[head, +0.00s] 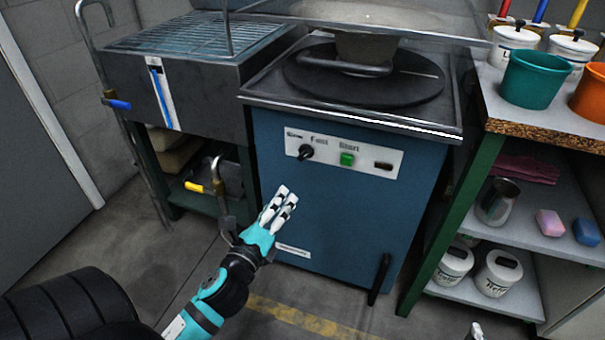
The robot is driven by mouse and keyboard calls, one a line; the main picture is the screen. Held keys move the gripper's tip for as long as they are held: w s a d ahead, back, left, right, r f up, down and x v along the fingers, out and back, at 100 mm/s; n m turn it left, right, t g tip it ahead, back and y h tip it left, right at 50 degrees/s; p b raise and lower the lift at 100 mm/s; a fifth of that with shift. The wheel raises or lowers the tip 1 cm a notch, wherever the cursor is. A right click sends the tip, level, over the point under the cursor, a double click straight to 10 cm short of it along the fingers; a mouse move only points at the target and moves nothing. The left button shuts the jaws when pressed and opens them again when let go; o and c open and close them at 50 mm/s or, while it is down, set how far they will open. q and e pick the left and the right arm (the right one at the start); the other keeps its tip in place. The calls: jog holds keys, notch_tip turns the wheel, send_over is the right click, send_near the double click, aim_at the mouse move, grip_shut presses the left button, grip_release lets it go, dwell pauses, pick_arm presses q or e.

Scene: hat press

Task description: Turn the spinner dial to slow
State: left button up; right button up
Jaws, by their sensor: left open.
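The spinner (345,205) is a blue cabinet with a dark round plate (300,70) on top. Its white control panel (328,158) carries the black dial (306,153) at the left end, under small lettering and the word "Fast". Which way the dial points is too small to tell. A green start button (347,159) sits right of the dial. My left gripper (283,198) is open and empty, below and slightly left of the dial, apart from it. A tip of my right gripper (475,331) shows at the bottom edge; its state is unclear.
A slatted metal sink (190,72) with a blue-handled tap (118,104) stands left. A green-framed shelf (540,133) stands right, with a teal bucket (534,80) and an orange bucket (592,97). A black pedal or lever (379,280) is low on the front. The panel front is clear.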

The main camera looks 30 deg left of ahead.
pick_arm(q)
send_near(303, 157)
jog(key=b+x, duration=0.2)
jog(key=x, duration=0.7)
jog(key=shift+w+f, duration=0.1)
jog(key=shift+w, duration=0.05)
jog(key=shift+w+a, duration=0.1)
jog(key=shift+w, duration=0.2)
pick_arm(e)
notch_tip(303, 157, up, 11)
jog(key=w+a+t+y, duration=0.1)
jog(key=t+y, duration=0.1)
jog(key=t, duration=0.4)
jog(key=shift+a+t, duration=0.4)
pick_arm(q)
jog(key=shift+c, duration=0.4)
